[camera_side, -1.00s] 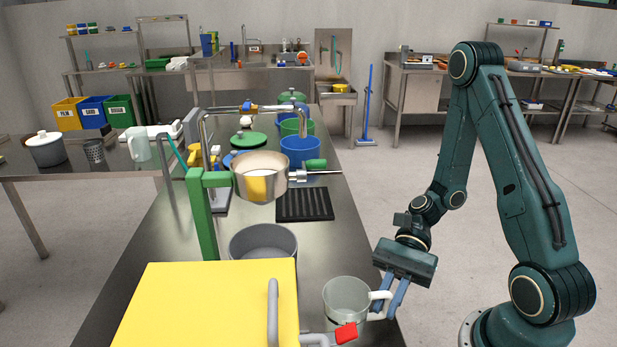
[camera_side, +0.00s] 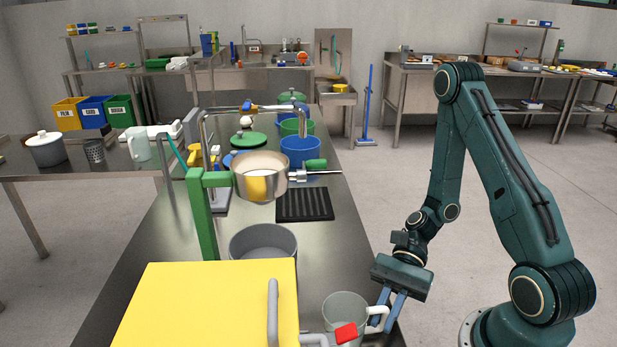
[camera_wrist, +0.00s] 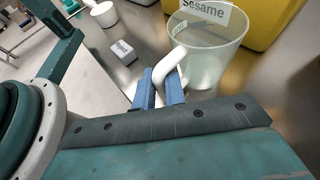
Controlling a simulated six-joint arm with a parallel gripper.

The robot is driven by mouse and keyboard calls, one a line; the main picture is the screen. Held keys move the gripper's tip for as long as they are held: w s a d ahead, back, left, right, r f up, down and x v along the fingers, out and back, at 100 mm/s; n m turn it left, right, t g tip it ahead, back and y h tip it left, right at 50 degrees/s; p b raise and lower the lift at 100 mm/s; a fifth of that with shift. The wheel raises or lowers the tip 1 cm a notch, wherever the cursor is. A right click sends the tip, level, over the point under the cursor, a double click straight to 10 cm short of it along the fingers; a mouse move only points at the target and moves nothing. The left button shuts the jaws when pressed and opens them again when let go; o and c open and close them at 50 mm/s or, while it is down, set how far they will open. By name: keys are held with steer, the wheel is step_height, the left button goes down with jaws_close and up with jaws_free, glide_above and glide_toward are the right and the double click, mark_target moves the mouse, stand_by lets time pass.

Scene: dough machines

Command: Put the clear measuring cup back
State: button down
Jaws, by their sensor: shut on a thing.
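The clear measuring cup (camera_side: 340,310) is a translucent pale cup with a white handle, at the front right of the steel table. It stands roughly upright beside the yellow machine. My gripper (camera_side: 382,312) is shut on its handle from the right. In the wrist view the blue fingers (camera_wrist: 160,88) hold the white handle, and the cup body (camera_wrist: 208,62) is just beyond them. A white card reading "Sesame" (camera_wrist: 200,10) shows at the cup's far rim. I cannot tell whether the cup's base touches the table.
A yellow box-shaped machine (camera_side: 205,305) is left of the cup; its red-tipped lever (camera_side: 346,333) overlaps the cup in the side view. A grey pot (camera_side: 262,242) and a black ridged mat (camera_side: 304,204) lie farther back. A small white block (camera_wrist: 122,52) sits near my fingers.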

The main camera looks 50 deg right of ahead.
steer(key=shift+f, duration=0.1)
steer(key=c, duration=1.5)
jaws_free()
steer(key=shift+o, duration=0.2)
steer(key=shift+d, duration=0.1)
steer(key=v, duration=1.3)
steer(key=shift+d, duration=0.3)
